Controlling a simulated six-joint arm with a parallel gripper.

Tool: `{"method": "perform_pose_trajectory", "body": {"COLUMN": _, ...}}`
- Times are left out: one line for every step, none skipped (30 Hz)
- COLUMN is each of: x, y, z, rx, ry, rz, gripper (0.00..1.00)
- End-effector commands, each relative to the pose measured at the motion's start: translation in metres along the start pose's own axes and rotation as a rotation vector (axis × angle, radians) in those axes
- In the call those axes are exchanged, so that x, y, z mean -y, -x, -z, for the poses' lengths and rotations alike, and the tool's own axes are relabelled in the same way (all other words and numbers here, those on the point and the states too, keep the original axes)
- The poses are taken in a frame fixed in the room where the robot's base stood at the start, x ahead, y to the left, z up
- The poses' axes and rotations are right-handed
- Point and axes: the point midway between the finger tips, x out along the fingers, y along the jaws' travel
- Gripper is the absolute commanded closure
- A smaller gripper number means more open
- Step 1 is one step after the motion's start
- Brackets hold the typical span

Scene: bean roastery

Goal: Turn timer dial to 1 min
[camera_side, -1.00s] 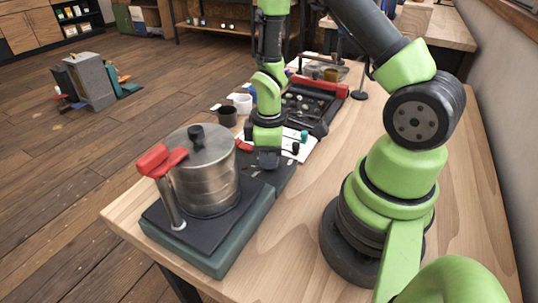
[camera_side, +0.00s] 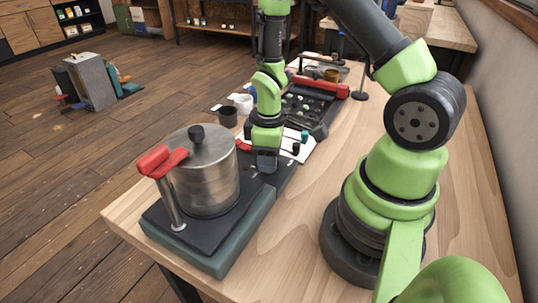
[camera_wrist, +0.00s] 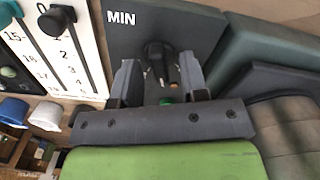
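The black timer dial (camera_wrist: 157,56) sits on a dark panel marked "MIN" (camera_wrist: 121,18) in the wrist view. My gripper (camera_wrist: 160,72) is open, one finger on each side of the dial, with gaps visible. I cannot tell if either finger touches it. The dial's setting and any 1-minute mark cannot be read. In the side view my gripper (camera_side: 266,164) points down, low over the dark panel (camera_side: 283,176) behind the metal pot; the dial is hidden there.
A lidded metal pot (camera_side: 204,180) and a red-handled lever (camera_side: 166,190) stand on the base in front. A white numbered board (camera_wrist: 55,55) with black sliders lies beside the panel. Dark and white cups (camera_side: 228,117) stand behind.

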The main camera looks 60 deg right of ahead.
Motion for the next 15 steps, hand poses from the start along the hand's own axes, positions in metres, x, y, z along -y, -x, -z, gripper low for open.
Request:
{"method": "perform_pose_trajectory", "body": {"x": 0.000, "y": 0.000, "z": 0.000, "rx": 0.001, "ry": 0.000, "rz": 0.001, "gripper": 0.60}}
{"method": "perform_pose_trajectory", "body": {"x": 0.000, "y": 0.000, "z": 0.000, "rx": 0.001, "ry": 0.000, "rz": 0.001, "gripper": 0.60}}
{"method": "perform_pose_trajectory", "body": {"x": 0.000, "y": 0.000, "z": 0.000, "rx": 0.001, "ry": -0.001, "rz": 0.001, "gripper": 0.60}}
{"method": "perform_pose_trajectory", "body": {"x": 0.000, "y": 0.001, "z": 0.000, "rx": 0.001, "ry": -0.001, "rz": 0.001, "gripper": 0.60}}
{"method": "perform_pose_trajectory", "body": {"x": 0.000, "y": 0.003, "z": 0.000, "rx": 0.000, "ry": -0.001, "rz": 0.000, "gripper": 0.60}}
{"method": "perform_pose_trajectory", "body": {"x": 0.000, "y": 0.005, "z": 0.000, "rx": 0.000, "ry": -0.001, "rz": 0.000, "gripper": 0.60}}
{"method": "perform_pose_trajectory", "body": {"x": 0.000, "y": 0.008, "z": 0.000, "rx": -0.001, "ry": 0.000, "rz": -0.001, "gripper": 0.60}}
{"method": "perform_pose_trajectory", "body": {"x": -0.001, "y": 0.012, "z": 0.000, "rx": -0.002, "ry": 0.000, "rz": -0.001, "gripper": 0.60}}
{"method": "perform_pose_trajectory", "body": {"x": -0.001, "y": 0.017, "z": 0.000, "rx": -0.003, "ry": 0.000, "rz": -0.002, "gripper": 0.60}}
{"method": "perform_pose_trajectory", "body": {"x": -0.001, "y": 0.022, "z": 0.000, "rx": -0.003, "ry": 0.000, "rz": -0.002, "gripper": 0.60}}
{"method": "perform_pose_trajectory", "body": {"x": -0.001, "y": 0.027, "z": 0.000, "rx": -0.004, "ry": -0.001, "rz": -0.003, "gripper": 0.60}}
{"method": "perform_pose_trajectory", "body": {"x": -0.001, "y": 0.034, "z": 0.001, "rx": -0.005, "ry": -0.001, "rz": -0.004, "gripper": 0.60}}
{"method": "perform_pose_trajectory", "body": {"x": -0.001, "y": 0.040, "z": 0.001, "rx": -0.006, "ry": -0.001, "rz": -0.004, "gripper": 0.60}}
{"method": "perform_pose_trajectory", "body": {"x": -0.001, "y": 0.045, "z": 0.001, "rx": -0.005, "ry": 0.000, "rz": -0.004, "gripper": 0.60}}
{"method": "perform_pose_trajectory", "body": {"x": -0.001, "y": 0.052, "z": 0.001, "rx": -0.005, "ry": -0.001, "rz": -0.004, "gripper": 0.60}}
